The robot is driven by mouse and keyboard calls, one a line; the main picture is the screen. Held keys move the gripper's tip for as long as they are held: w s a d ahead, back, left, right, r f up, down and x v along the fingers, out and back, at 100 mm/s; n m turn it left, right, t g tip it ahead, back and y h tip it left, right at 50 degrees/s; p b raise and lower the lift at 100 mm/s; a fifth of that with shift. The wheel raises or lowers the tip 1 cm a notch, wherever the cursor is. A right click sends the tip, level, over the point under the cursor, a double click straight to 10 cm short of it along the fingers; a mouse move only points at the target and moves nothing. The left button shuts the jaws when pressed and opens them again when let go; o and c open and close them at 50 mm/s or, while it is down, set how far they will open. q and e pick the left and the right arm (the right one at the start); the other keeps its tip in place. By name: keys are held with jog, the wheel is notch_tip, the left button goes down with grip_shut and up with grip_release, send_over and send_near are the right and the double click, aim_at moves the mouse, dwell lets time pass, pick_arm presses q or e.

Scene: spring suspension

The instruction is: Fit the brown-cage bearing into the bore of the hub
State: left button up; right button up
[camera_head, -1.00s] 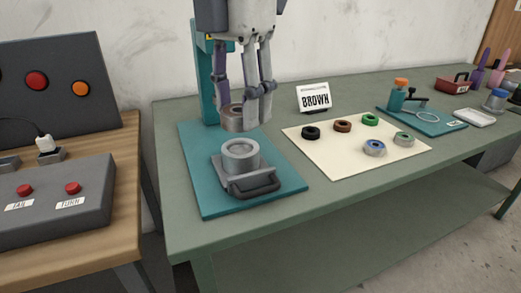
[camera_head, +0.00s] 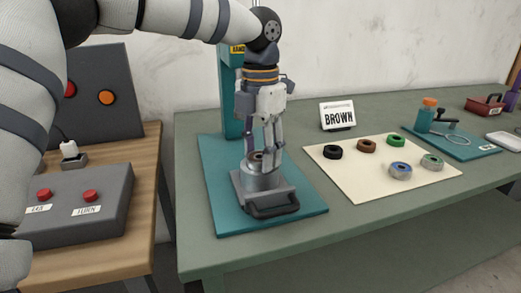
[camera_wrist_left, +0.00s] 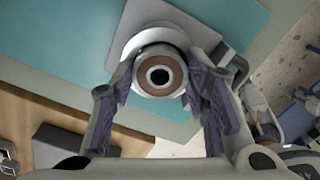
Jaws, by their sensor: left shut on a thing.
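The brown-cage bearing (camera_head: 256,157) is between the fingers of my left gripper (camera_head: 262,152), at the top of the grey hub (camera_head: 262,181). The left wrist view shows its brown face, dark centre hole and silver outer ring (camera_wrist_left: 160,72), with purple-padded fingers closed on both sides. The pale hub rim (camera_wrist_left: 131,42) shows behind it, off towards the upper left. The fingers partly hide the bore, so I cannot tell whether the bearing has entered it. The hub sits on a grey holder with a dark handle. My right gripper is not in view.
A teal base (camera_head: 217,205) and upright carry the holder. Right of it, a cream mat (camera_head: 350,187) bears several coloured rings, with a BROWN sign (camera_head: 338,116) behind. A control box (camera_head: 80,200) stands left on a wooden table. The green bench between base and mat is clear.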

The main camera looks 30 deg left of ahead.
aim_at(260, 156)
pick_arm(q)
jog(key=o, duration=1.3)
jog(key=shift+f, duration=0.15)
notch_tip(260, 156, up, 12)
jog(key=shift+r, duration=0.15)
